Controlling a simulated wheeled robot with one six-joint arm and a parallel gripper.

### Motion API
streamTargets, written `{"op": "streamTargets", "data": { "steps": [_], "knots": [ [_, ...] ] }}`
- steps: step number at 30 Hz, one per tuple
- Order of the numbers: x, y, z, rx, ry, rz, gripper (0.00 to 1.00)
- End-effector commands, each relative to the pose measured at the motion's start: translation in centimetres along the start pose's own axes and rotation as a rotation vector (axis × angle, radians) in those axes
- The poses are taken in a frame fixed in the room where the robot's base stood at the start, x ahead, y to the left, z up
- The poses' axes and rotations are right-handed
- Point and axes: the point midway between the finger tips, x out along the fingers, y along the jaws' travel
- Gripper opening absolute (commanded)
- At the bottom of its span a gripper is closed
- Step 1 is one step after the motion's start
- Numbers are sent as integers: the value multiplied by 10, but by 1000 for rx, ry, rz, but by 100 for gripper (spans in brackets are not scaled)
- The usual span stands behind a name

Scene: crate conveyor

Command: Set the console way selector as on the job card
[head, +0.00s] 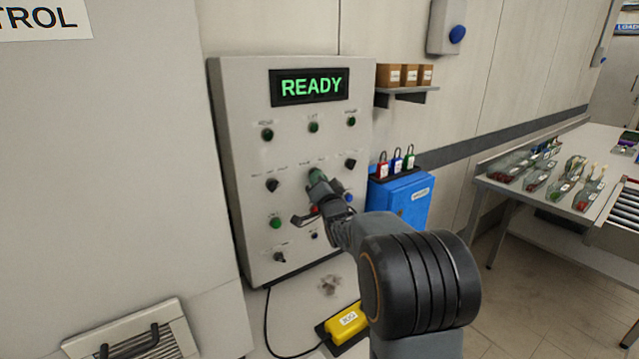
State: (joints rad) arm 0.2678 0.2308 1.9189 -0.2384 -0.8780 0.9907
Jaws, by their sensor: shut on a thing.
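The console (232,140) is a pale upright panel with a green READY display (309,86). It carries rows of knobs, buttons and lamps whose small labels I cannot read. My gripper (319,183) is at the middle of the panel, shut on the centre control of the middle row. The gripper hides most of that control, so its setting cannot be read. Dark knobs sit to its left (272,185) and right (350,163). Another dark selector (279,257) is at the lower left. I cannot make out a job card.
A blue box (405,200) with several coloured padlocks stands right of the console. A shelf (405,92) with small cartons is above it. A yellow pendant (346,322) lies below. A table (540,180) with clear trays is at the right.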

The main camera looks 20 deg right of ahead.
Motion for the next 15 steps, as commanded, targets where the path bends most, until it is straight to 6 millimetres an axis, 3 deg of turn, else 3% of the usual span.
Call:
{"op": "streamTargets", "data": {
  "steps": [15],
  "knots": [
    [3,-6,-6,39,14,2,0]
  ]
}}
